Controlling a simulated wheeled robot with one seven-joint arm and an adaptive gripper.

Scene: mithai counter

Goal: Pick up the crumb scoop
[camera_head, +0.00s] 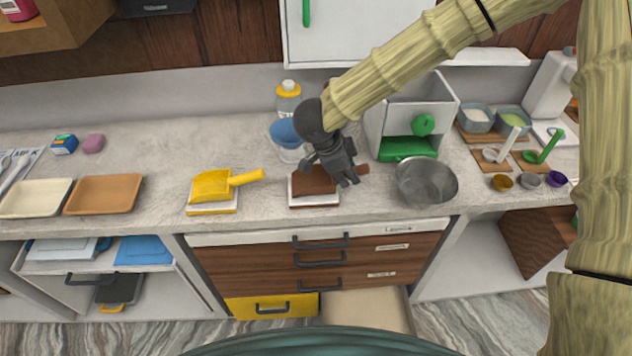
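A yellow scoop (211,185) with a handle pointing right rests on a small white-edged board (212,209) on the counter. A brown scoop-like piece (308,182) rests on a similar white-edged board (314,201), and its handle end shows to the right of my gripper. I cannot tell by look which of the two is the crumb scoop. My dark gripper (345,180) points down at the brown piece, over its handle side, and hides part of it. Whether the fingers touch or surround the handle is not clear.
A metal bowl (427,184) stands close to the right of my gripper. A white box with a green drawer (404,148) is behind it, and a blue-topped jar (287,135) is behind left. Trays (104,194) lie far left. The counter between the two boards is clear.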

